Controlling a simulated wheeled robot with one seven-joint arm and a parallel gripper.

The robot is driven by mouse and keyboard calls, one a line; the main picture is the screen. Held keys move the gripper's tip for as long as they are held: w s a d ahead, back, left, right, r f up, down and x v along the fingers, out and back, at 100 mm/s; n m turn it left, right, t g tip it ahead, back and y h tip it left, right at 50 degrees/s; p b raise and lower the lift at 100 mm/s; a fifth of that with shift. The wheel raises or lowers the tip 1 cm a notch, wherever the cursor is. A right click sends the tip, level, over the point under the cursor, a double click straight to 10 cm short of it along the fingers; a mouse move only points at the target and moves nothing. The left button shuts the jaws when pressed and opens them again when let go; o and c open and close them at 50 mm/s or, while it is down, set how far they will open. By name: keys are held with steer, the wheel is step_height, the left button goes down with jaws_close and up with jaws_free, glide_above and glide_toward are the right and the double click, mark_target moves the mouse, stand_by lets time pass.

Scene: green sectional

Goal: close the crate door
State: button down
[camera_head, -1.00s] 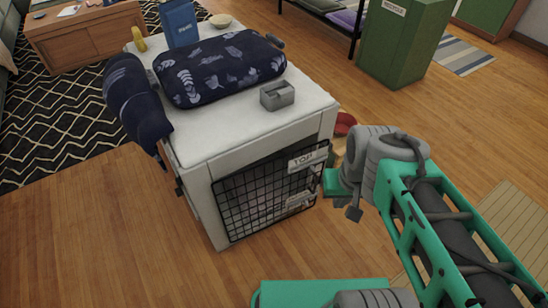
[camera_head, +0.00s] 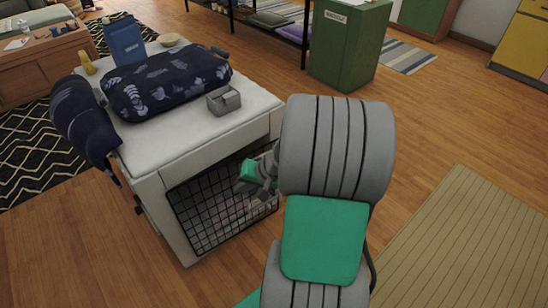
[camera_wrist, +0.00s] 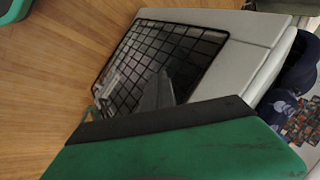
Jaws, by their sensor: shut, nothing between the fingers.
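The crate (camera_head: 148,188) is a white box standing on the wooden floor. Its door (camera_head: 205,208) is a black wire grid at the front face, and it also shows in the wrist view (camera_wrist: 150,62). The door lies close to the front opening; I cannot tell whether it is flush or latched. My gripper (camera_head: 254,174) is shut and empty, in front of the door's upper right part. My own arm hides the crate's right front edge. In the wrist view, a grey fingertip overlaps the grid; contact is unclear.
On the crate top lie a dark patterned bag (camera_head: 165,83), a grey box (camera_head: 223,100), a blue packet (camera_head: 124,40) and a bowl (camera_head: 168,40). A dark rolled item (camera_head: 82,118) hangs at its left. A green bin (camera_head: 348,45) stands behind. Floor at right is open.

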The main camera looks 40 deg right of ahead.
steer(key=s+d+f+m+t+h+b, duration=0.15)
steer(key=d+m+t, duration=0.35)
steer(key=d, duration=0.5)
steer(key=s+d+f+m+t+h, duration=0.1)
steer(key=s+d+m+t+h, duration=0.2)
steer(key=d+m, duration=0.5)
steer(key=w+d+f+n+b, duration=0.1)
steer(key=w+d+f+b, duration=0.1)
steer(key=w, duration=1.1)
steer(key=f+b, duration=0.1)
steer(key=b, duration=0.1)
steer(key=shift+d+n+b, duration=0.3)
steer(key=shift+n+b, duration=0.1)
